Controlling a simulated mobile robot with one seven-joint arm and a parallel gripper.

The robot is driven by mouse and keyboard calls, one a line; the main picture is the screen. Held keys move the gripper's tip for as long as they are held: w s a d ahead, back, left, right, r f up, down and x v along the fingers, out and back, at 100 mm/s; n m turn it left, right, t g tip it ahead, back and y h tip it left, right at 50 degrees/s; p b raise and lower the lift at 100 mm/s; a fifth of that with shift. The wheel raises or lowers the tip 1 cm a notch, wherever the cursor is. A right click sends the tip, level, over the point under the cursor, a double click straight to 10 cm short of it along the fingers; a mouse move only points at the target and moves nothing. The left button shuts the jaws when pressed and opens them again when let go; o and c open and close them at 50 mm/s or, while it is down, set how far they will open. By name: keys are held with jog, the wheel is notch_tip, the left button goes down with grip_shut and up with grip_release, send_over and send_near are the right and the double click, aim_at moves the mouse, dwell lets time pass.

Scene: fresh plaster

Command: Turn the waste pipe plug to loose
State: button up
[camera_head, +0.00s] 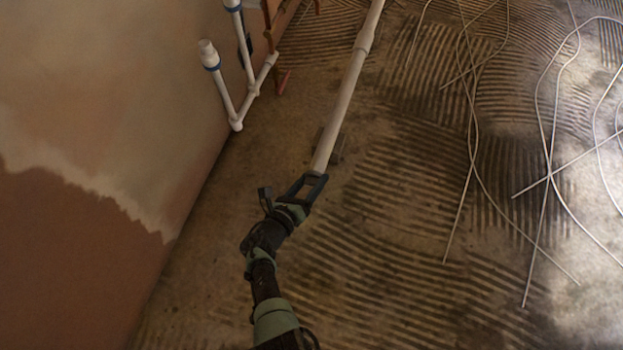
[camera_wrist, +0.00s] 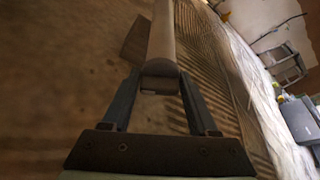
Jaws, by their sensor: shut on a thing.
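A long white waste pipe (camera_head: 343,110) runs along the floor from the top of the head view down to my gripper (camera_head: 315,180). Its near end lies between my fingers. In the wrist view the pipe (camera_wrist: 162,40) points away from me, and the waste pipe plug (camera_wrist: 160,76) shows as a rounded, shaded end with a small squared part below. My gripper (camera_wrist: 160,85) is shut on the plug, one finger on each side. In the head view the fingers largely cover the plug. I cannot tell whether it is tight or loose.
Upright white pipes (camera_head: 228,98) with blue bands stand along the plastered wall (camera_head: 90,110) at left. Thin pale cables (camera_head: 470,120) lie loose on the ridged floor at right. The floor (camera_head: 370,270) right of my arm is clear.

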jog(key=o, duration=1.3)
jog(key=p+v, duration=0.6)
jog(key=v, duration=0.7)
jog(key=shift+p, duration=0.4)
jog(key=shift+f, duration=0.1)
